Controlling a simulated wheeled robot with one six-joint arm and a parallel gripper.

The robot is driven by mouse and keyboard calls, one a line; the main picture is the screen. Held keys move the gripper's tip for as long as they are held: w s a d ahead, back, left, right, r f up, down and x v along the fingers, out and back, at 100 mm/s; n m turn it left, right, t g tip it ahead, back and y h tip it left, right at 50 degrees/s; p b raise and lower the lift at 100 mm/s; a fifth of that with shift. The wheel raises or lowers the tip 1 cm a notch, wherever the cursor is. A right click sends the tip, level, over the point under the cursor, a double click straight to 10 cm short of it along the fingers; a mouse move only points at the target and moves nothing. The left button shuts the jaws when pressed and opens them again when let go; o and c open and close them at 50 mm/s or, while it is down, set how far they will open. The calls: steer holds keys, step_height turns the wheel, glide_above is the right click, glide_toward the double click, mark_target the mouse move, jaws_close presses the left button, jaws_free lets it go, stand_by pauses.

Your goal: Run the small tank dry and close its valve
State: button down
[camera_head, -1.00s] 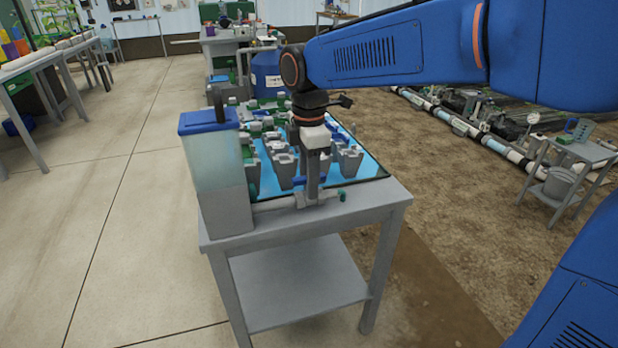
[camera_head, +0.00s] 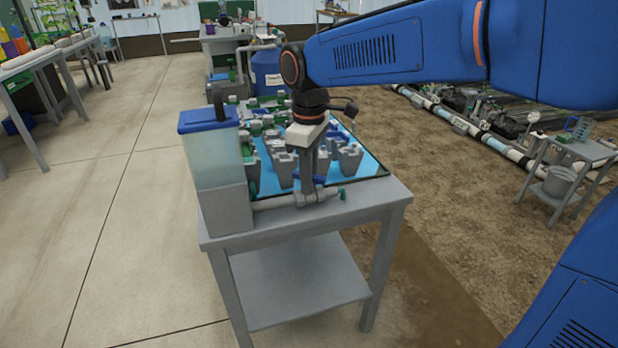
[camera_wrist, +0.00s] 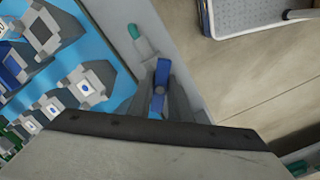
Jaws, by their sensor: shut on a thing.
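The small tank (camera_head: 215,160), with a blue lid, a translucent upper part and a grey lower part, stands on the left of the grey table. A pale liquid tint shows inside; its exact level is unclear. A grey pipe (camera_head: 275,203) runs from its base to a green-tipped outlet (camera_head: 341,194). My gripper (camera_head: 310,188) points down at the pipe and is shut on the blue valve handle (camera_wrist: 161,75). In the wrist view the handle sits between the fingers, close to the pipe's line; its exact angle is hard to tell. My gripper partly hides the valve.
A blue tray (camera_head: 372,168) with several grey and green fittings lies right behind the pipe. The table's front edge (camera_head: 310,224) is close. A blue barrel (camera_head: 268,75) stands behind. A small side table (camera_head: 580,150) with a bucket is at right.

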steer(key=m, duration=1.1)
steer(key=shift+m, duration=0.3)
steer(key=c, duration=1.6)
jaws_free()
steer(key=shift+r, duration=5)
